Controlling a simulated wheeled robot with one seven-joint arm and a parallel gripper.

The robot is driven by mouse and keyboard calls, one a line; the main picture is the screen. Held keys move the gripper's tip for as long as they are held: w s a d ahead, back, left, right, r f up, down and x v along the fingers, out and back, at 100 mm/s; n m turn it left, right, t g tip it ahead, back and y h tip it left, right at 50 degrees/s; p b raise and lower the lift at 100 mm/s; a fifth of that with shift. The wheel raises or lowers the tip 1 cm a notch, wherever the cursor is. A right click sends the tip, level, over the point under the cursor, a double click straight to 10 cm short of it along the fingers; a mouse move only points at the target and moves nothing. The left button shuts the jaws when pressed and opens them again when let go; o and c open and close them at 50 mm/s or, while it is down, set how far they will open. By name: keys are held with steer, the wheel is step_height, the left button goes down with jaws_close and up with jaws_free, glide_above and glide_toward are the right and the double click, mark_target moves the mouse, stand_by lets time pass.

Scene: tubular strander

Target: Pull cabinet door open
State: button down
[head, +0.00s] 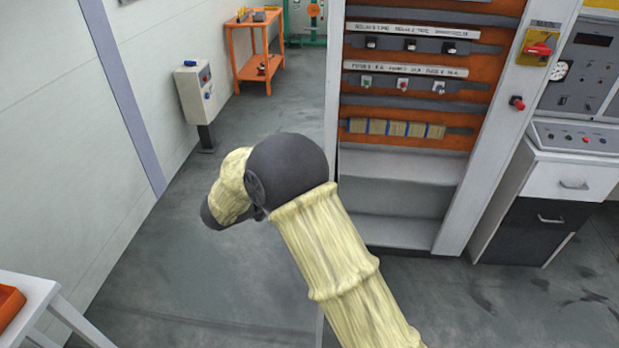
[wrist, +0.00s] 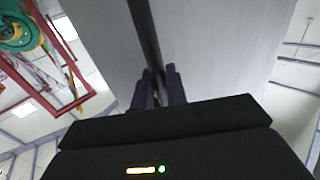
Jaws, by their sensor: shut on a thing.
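The cabinet (head: 480,165) stands at centre right in the head view, with its front uncovered. Its orange back panel, labelled switch rows and grey lower shelves show. In the wrist view a broad grey panel (wrist: 215,50), which looks like the cabinet door, fills the middle. A dark upright bar (wrist: 143,25), seemingly its handle, runs along it. My gripper (wrist: 158,76) is shut on the dark bar, one finger on each side. In the head view my covered arm hides the gripper, and I cannot make out the door's face there.
A control post (head: 197,92) stands by the left wall, with an orange cart (head: 250,55) behind it. A white table (head: 38,290) is at the lower left. A console (head: 560,185) with drawers stands right of the cabinet. The grey floor between is clear.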

steer(key=shift+w+r, duration=0.1)
steer(key=shift+r, duration=0.1)
steer(key=c, duration=1.5)
jaws_free()
steer(key=shift+w+d+f, duration=0.1)
steer(key=shift+w+f, duration=0.05)
steer(key=shift+a, duration=0.2)
steer(key=b+v, duration=0.2)
steer(key=v, duration=1.5)
steer(key=shift+s+b, duration=0.2)
steer(key=shift+b, duration=0.2)
